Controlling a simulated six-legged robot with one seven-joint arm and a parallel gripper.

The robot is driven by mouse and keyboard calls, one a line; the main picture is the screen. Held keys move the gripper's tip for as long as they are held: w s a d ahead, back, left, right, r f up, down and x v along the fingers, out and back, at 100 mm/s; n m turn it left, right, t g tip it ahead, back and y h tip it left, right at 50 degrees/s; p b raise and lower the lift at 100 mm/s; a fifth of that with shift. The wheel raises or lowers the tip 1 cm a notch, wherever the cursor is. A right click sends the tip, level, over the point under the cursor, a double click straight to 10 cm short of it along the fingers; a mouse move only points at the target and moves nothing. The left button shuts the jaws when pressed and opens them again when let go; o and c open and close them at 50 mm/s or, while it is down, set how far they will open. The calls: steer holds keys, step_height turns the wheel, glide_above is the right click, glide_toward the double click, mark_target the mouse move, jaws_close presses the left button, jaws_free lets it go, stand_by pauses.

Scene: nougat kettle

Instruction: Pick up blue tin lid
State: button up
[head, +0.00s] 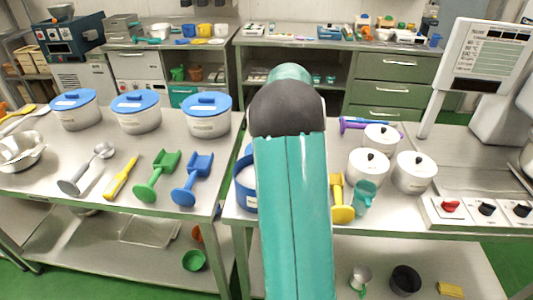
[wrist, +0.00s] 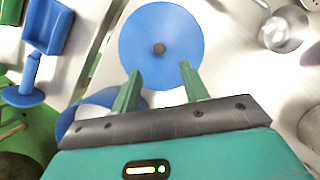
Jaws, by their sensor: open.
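The blue tin lid (wrist: 158,30) is a flat round blue disc with a small dark knob at its middle. It lies just beyond my fingertips in the wrist view. My gripper (wrist: 160,74) is open, with its two green fingers apart and nothing between them. The fingertips overlap the lid's near edge in the picture; I cannot tell whether they touch it. In the head view my arm hides the gripper and the lid. A blue-sided tin (head: 245,196) shows partly at the arm's left, and a blue rim (wrist: 72,118) shows left of the gripper in the wrist view.
A blue scoop (head: 190,180) and several other tools lie on the left table, with blue-lidded white pots (head: 208,118) behind. White lidded pots (head: 413,175), a yellow scoop (head: 341,205) and a teal cup (head: 365,196) stand right of my arm. A gap separates the two tables.

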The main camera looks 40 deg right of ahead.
steer(key=x, duration=0.8)
steer(key=shift+w+f, duration=0.2)
steer(key=shift+w, duration=0.05)
steer(key=shift+a, duration=0.1)
jaws_close()
